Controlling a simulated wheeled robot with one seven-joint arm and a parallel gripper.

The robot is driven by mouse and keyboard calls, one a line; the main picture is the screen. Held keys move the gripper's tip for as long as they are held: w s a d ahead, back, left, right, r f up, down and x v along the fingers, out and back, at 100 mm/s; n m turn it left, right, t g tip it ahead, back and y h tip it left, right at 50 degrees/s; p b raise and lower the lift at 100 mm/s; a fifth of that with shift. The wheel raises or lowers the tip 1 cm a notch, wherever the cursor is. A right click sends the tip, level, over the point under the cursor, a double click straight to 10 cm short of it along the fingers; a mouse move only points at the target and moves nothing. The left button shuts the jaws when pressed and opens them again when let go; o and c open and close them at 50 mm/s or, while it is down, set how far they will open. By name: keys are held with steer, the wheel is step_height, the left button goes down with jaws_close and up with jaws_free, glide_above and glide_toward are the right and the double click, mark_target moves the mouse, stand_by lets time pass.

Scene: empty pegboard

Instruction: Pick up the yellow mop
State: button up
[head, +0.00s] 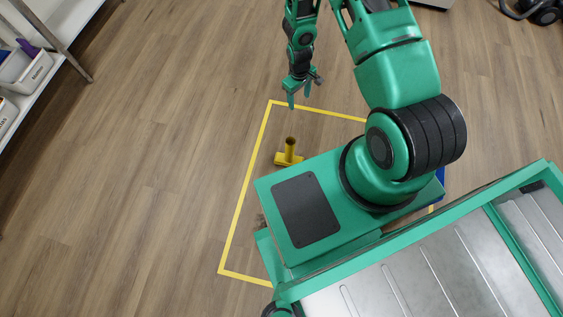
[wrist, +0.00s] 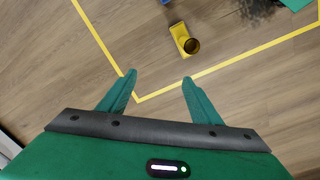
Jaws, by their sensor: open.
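The yellow mop (head: 289,153) stands on the wood floor inside a yellow tape outline, just beyond the front of my base. It shows a flat yellow foot and a short upright tube with a dark round opening. In the wrist view the mop (wrist: 178,31) is above and slightly right of the gap between my fingers. My gripper (head: 299,97) is open and empty, apart from the mop, and above it in the head view. Both green fingers of my gripper (wrist: 159,77) show spread in the wrist view, with only floor and tape between them.
The yellow tape (head: 246,190) marks the floor around the mop. A white shelf (head: 62,45) with bins (head: 30,72) stands at the far left. A dark bristly thing (wrist: 258,10) lies near the wrist view's top right. Floor left of the tape is clear.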

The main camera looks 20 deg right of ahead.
steer(key=n, duration=0.1)
glide_above(290, 142)
steer(key=s, duration=0.1)
step_height(290, 142, down, 14)
steer(key=f, duration=0.4)
steer(key=shift+a+y, duration=0.3)
steer(key=shift+y, duration=0.1)
steer(key=shift+a+f, duration=0.15)
steer(key=shift+f, duration=3.05)
steer(key=shift+c, duration=0.7)
jaws_close()
